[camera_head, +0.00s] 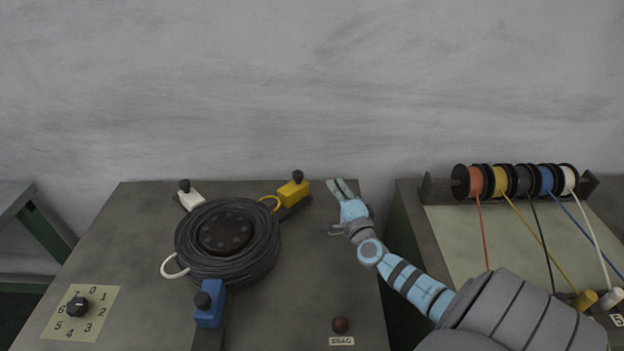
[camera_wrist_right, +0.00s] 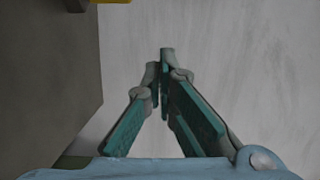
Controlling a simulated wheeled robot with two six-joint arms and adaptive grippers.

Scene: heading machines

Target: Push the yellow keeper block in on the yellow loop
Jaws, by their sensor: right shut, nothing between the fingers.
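The yellow keeper block (camera_head: 293,193) with a black knob sits on a dark arm at the right of the black wire coil (camera_head: 256,262). The yellow loop (camera_head: 270,201) shows between the block and the coil's upper right edge. My right gripper (camera_head: 341,187) is in the head view, to the right of the yellow block and apart from it, near the machine top's back right corner. In the right wrist view the fingers (camera_wrist_right: 166,58) are closed together with nothing between them. A bit of the yellow block (camera_wrist_right: 112,1) shows at that view's top edge. My left gripper is not in view.
A white block (camera_head: 190,197) and a blue block (camera_head: 208,308) also stand around the coil, with a white loop (camera_head: 172,268) at left. A numbered dial (camera_head: 77,306) and a red button (camera_head: 340,324) are near the front. A spool rack (camera_head: 437,188) stands at right.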

